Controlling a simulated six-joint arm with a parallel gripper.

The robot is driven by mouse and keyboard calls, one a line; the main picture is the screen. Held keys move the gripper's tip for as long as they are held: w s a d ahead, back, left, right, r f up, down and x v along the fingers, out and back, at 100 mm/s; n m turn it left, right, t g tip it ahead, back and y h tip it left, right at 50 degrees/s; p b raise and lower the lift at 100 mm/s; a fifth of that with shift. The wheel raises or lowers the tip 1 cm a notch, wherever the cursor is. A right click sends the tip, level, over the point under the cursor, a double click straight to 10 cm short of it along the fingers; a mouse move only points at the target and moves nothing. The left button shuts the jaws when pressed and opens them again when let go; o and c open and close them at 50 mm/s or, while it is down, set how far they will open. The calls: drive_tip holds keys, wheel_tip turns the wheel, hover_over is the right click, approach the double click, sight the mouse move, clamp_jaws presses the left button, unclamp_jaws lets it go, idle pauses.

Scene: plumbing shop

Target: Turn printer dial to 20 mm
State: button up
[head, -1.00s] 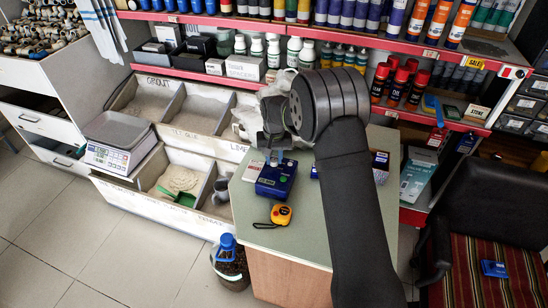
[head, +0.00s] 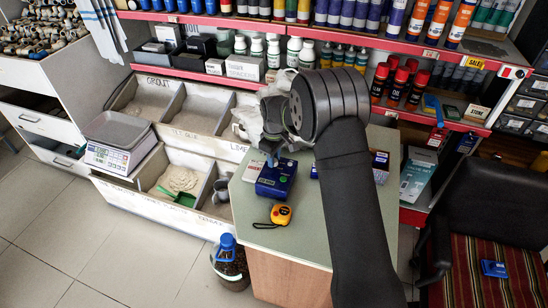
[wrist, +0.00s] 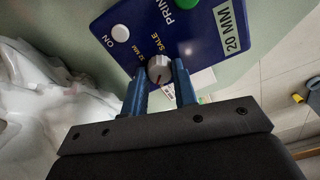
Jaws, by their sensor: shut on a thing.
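The printer (head: 276,181) is a dark blue box on the green-topped counter. In the head view my gripper (head: 271,160) reaches down to the printer's far edge. The dial is hidden there, and its exact setting is unclear.
A yellow tape measure (head: 281,214) lies on the counter (head: 315,236) in front of the printer. A crumpled white bag (wrist: 50,110) is close beside my gripper. A white-and-red box (head: 254,171) stands left of the printer.

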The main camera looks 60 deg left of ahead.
drive_tip(key=shift+n, duration=1.6)
drive_tip(key=o, duration=1)
wheel_tip(320, 180, up, 18)
drive_tip(key=shift+f, duration=0.25)
